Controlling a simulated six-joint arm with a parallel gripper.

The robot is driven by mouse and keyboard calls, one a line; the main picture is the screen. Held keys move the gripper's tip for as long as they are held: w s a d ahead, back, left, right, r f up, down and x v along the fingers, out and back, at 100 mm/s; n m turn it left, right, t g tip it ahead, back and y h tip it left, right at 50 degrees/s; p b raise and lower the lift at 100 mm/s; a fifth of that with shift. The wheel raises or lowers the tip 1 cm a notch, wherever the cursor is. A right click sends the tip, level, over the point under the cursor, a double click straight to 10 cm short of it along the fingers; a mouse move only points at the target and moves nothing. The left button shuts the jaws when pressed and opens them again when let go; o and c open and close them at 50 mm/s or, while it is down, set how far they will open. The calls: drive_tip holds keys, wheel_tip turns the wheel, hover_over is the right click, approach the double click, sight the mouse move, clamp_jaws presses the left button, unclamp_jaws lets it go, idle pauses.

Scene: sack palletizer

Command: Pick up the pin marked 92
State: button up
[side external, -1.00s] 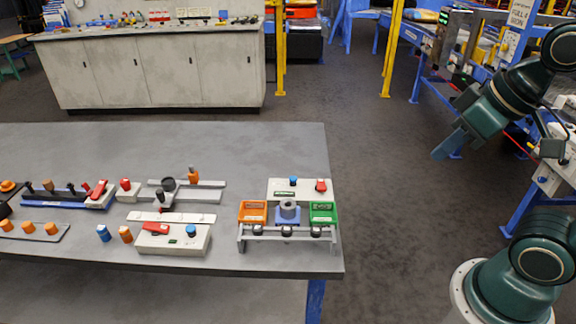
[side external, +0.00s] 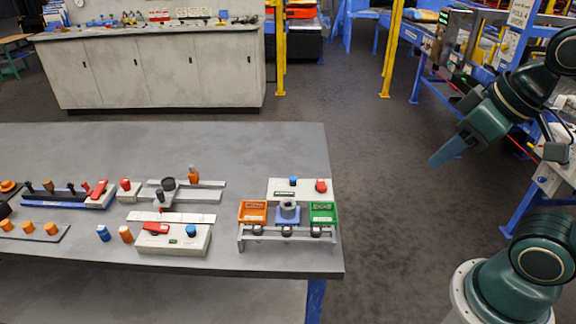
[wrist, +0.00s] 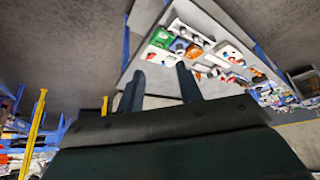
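Several pins stand on the grey table (side external: 270,150). A blue pin (side external: 103,233) and an orange pin (side external: 125,234) stand side by side left of a white box. Three orange pins, one of them here (side external: 28,228), sit on a dark plate at the left. No number is legible, so I cannot tell which is marked 92. My gripper (side external: 440,158) is in the air right of the table, far from the pins. In the wrist view its two fingers (wrist: 160,70) are apart and nothing is between them.
An orange bin (side external: 252,212) and a green bin (side external: 323,213) flank a grey ring on a blue block at the table's right end. A white box (side external: 172,243) with red and blue parts is nearby. Much of the table's far half is clear.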

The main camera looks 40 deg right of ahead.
drive_tip(key=w+a+f+m+g+y, duration=0.1)
drive_tip(key=w+m+g, duration=0.15)
drive_tip(key=w, duration=0.45)
drive_tip(key=w+a+f+m+g+y, duration=0.1)
drive_tip(key=w+a+f+m+g, duration=0.15)
drive_tip(key=w, duration=0.45)
drive_tip(key=w+d+f+m+g+y, duration=0.1)
drive_tip(key=w+f+m+g, duration=0.2)
drive_tip(key=w+f+m, duration=0.3)
wheel_tip(320, 180, down, 4)
drive_tip(key=w, duration=0.3)
drive_tip(key=shift+f+y, duration=0.25)
drive_tip(key=shift+y, duration=0.15)
drive_tip(key=shift+s+f, duration=0.1)
drive_tip(key=x, duration=0.8)
drive_tip(key=shift+f, duration=0.15)
drive_tip(key=shift+s, duration=0.1)
